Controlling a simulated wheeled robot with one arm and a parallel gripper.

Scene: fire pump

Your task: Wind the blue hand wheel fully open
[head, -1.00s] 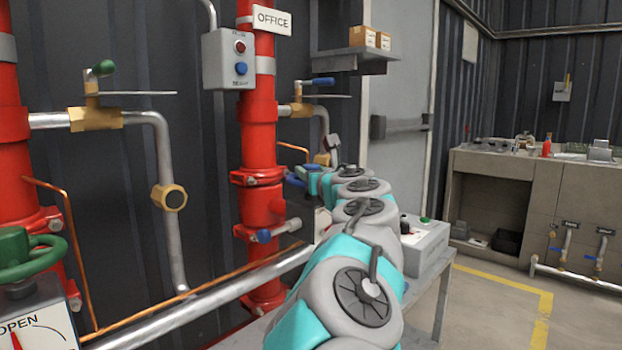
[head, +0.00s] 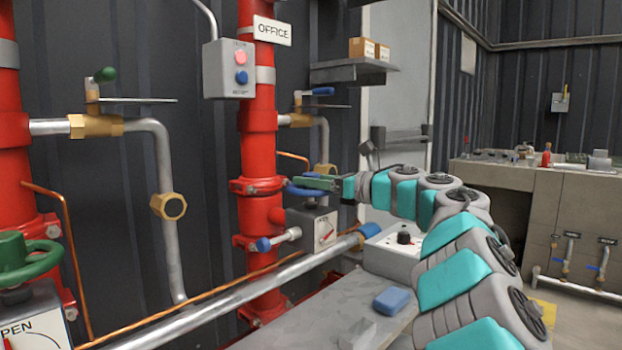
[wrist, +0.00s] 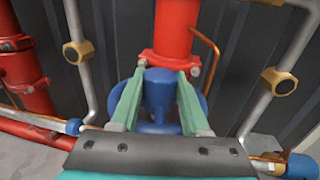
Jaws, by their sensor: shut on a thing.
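The blue hand wheel (head: 302,192) sits on the red riser, above a grey indicator box (head: 312,228) with a red pointer on its white face. The dial's lettering is too small to read. My gripper (head: 312,183) reaches in from the right at wheel height and is shut on the wheel. In the wrist view, the two green fingers of my gripper (wrist: 160,92) lie on either side of the blue hub of the wheel (wrist: 158,86), with the rim showing outside them. My fingers hide part of the rim.
A green hand wheel (head: 28,258) stands at the far left. A silver pipe (head: 235,300) runs diagonally in front of the riser. A grey bench (head: 345,290) below holds a blue block (head: 392,301) and a control box (head: 393,250). The button box (head: 229,68) hangs above left.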

